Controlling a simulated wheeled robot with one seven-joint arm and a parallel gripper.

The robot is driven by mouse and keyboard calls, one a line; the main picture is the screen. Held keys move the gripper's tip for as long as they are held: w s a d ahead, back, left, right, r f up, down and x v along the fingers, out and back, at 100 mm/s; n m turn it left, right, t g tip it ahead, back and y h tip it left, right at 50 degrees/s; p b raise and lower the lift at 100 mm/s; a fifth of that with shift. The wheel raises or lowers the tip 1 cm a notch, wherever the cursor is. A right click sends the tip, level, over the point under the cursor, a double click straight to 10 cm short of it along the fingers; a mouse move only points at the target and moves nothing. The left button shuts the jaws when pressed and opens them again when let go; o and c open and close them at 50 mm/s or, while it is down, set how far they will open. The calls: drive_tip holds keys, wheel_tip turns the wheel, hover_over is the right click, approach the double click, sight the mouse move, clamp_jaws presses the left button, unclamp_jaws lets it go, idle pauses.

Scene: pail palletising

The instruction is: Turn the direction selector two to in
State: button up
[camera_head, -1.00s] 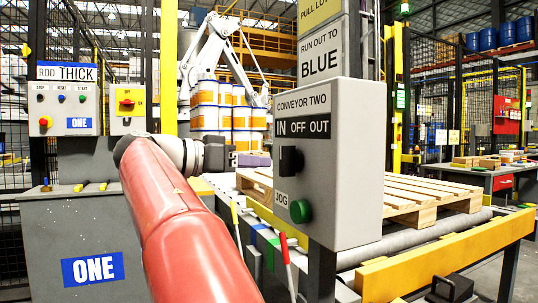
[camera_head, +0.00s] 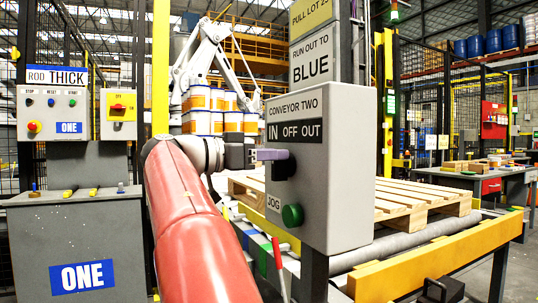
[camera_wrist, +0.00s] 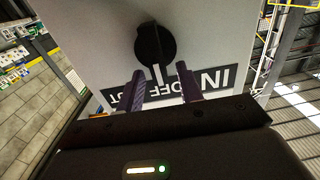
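The direction selector (camera_head: 282,165) is a black knob on the grey conveyor two box (camera_head: 345,180), below the IN OFF OUT label (camera_head: 295,132). In the wrist view the selector (camera_wrist: 155,45) shows a white pointer line aimed at about the OFF word, between the fingers. My gripper (camera_head: 270,154) is at the selector's front in the head view. In the wrist view my gripper (camera_wrist: 163,86) has its two purple fingers apart, one on each side of the pointer's line. Whether they touch the knob I cannot tell.
A green JOG button (camera_head: 292,215) sits just below the selector. A wooden pallet (camera_head: 425,198) lies on the roller conveyor behind the box. A yellow rail (camera_head: 440,255) runs at the right. Station one's panel (camera_head: 52,115) stands at the left.

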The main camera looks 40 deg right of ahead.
clamp_jaws()
drive_tip(key=shift+n, duration=0.3)
drive_tip(key=shift+w+d+f+n+p, duration=0.1)
drive_tip(key=shift+w+n+p, duration=0.3)
drive_tip(key=shift+n, duration=1)
drive_tip(key=shift+w+d+f+n+p, duration=0.15)
drive_tip(key=shift+n+p, duration=0.5)
drive_tip(key=shift+n, duration=0.75)
drive_tip(key=shift+w+a+f+n+p, duration=0.1)
drive_tip(key=shift+w+n+p, duration=0.3)
drive_tip(key=shift+n, duration=1)
drive_tip(key=shift+s, duration=0.1)
unclamp_jaws()
